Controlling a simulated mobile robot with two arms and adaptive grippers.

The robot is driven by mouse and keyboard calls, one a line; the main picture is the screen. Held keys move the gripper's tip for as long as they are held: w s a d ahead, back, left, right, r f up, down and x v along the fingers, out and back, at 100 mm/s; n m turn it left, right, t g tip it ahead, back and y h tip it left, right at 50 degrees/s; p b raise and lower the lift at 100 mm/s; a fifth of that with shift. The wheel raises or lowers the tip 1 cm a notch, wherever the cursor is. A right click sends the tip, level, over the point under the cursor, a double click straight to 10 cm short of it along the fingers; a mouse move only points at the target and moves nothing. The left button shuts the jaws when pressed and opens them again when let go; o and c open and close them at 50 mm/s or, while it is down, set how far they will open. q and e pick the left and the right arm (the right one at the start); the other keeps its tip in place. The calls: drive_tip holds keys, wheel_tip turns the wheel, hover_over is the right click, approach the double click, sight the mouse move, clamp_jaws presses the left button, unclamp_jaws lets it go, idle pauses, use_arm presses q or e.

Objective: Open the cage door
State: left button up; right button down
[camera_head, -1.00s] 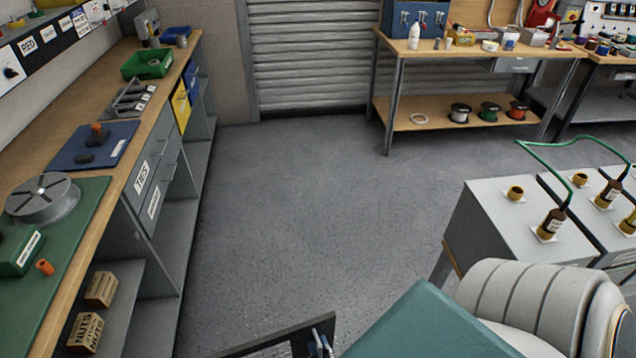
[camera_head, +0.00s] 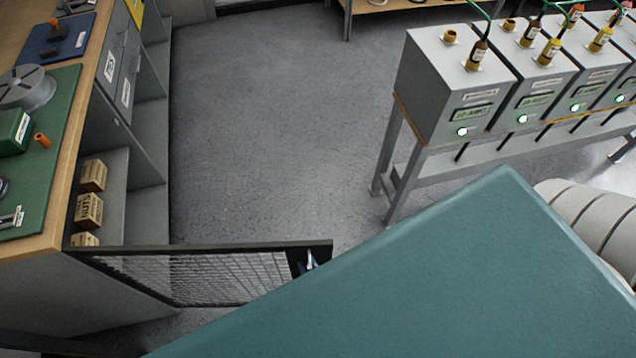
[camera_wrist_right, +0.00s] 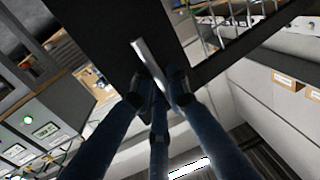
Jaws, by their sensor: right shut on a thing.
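The cage door (camera_head: 235,277) is a dark-framed wire mesh panel at the lower left of the head view. It runs from near the workbench's front corner to a dark plate at its right end. My right gripper (camera_head: 310,262) is at that plate, mostly hidden in the head view. In the right wrist view, the fingers of my right gripper (camera_wrist_right: 160,88) are shut on a light metal handle bar (camera_wrist_right: 146,62) in front of the dark plate (camera_wrist_right: 112,28). My left gripper is not in view.
A workbench (camera_head: 60,215) with shelves and small wooden boxes (camera_head: 89,210) stands at the left, close to the door. Grey transformer boxes (camera_head: 450,85) with green lamps stand on a metal stand at the upper right. The grey floor (camera_head: 270,130) between them is clear.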

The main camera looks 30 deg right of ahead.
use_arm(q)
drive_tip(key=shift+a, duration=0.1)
use_arm(e)
drive_tip(key=shift+d+f, duration=0.1)
drive_tip(key=c, duration=1.7)
unclamp_jaws()
drive_tip(key=shift+c, duration=0.2)
wheel_tip(320, 180, up, 10)
drive_tip(key=shift+r, duration=0.1)
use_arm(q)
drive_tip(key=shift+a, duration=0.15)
